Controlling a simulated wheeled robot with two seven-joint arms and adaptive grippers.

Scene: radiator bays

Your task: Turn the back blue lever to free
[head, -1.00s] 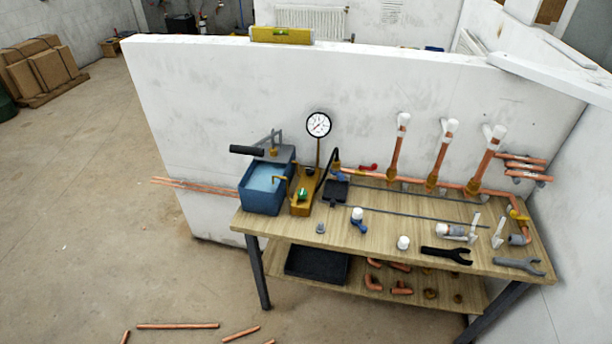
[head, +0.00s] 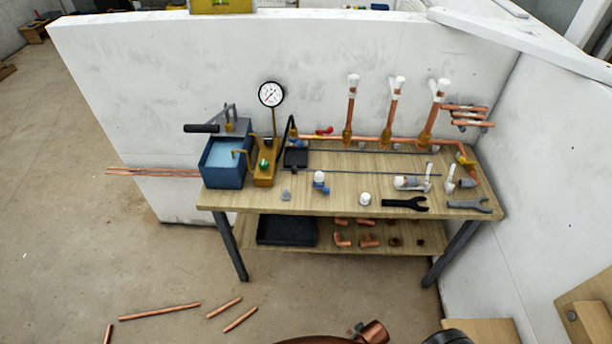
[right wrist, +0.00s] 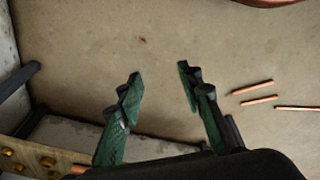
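On the bench (head: 240,200) in the head view, a small fitting with a white cap and a blue lever-like part (head: 320,188) stands near the front middle. At the back, a red lever (head: 323,131) sits on the copper pipe run (head: 370,141), and I cannot make out a blue lever there. A yellow part (head: 464,157) is at the pipe's right end. My right gripper (right wrist: 159,70) is open and empty in the right wrist view, above the floor, away from the bench levers. My left gripper is not in view.
A blue water tank (head: 224,173), a pressure gauge (head: 271,94) and two wrenches stand or lie on the bench. A white wall is behind and another at right. Copper pipes (head: 160,311) lie on the floor. A copper coil (head: 320,340) is at the bottom edge.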

